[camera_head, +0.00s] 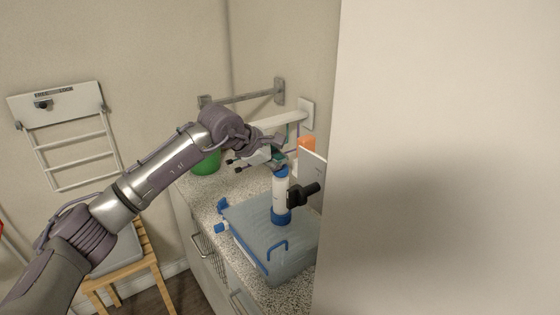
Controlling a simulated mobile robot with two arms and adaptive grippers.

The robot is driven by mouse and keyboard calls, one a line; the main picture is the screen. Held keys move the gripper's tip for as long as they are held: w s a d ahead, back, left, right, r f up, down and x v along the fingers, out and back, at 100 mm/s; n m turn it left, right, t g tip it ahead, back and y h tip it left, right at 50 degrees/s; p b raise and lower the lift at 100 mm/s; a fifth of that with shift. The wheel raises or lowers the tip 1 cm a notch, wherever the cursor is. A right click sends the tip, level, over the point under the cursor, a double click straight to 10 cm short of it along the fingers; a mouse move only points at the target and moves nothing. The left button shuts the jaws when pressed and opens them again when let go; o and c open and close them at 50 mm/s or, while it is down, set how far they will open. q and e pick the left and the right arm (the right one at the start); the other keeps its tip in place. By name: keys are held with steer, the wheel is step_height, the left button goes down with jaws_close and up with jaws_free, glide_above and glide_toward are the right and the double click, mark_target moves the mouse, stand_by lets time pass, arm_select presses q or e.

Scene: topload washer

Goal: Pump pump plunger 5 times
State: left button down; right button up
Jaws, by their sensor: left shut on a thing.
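The pump (281,198) is a white upright cylinder with a blue top collar and a blue base. It stands on a grey-blue translucent box (262,245) on the speckled counter. A black piece sticks out from the pump's right side. My left gripper (279,165) is at the top of the pump, shut on the plunger there. The gripper hides most of the plunger. My right gripper does not show.
A large pale panel (440,150) fills the right side close to me. Behind the gripper are a green container (207,163), an orange item (306,145) and a wall rail (245,97). A wooden stool (140,265) stands at the lower left below a folding rack (65,130).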

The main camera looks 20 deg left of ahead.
arm_select(q)
steer(key=shift+s+a+f, duration=0.1)
steer(key=shift+s+f, duration=0.05)
steer(key=shift+f, duration=0.7)
steer(key=shift+w+a+r+p, duration=0.1)
steer(key=shift+w+r+p, duration=0.1)
steer(key=shift+r+p, duration=0.5)
steer(key=shift+w+a+r+p, duration=0.1)
steer(key=shift+w+r+p, duration=0.2)
steer(key=shift+r, duration=0.7)
steer(key=shift+s+r+p, duration=0.1)
steer(key=shift+r+p, duration=0.35)
steer(key=shift+r, duration=0.7)
step_height(320, 180, up, 6)
steer(key=p, duration=0.3)
steer(key=shift+d, duration=0.1)
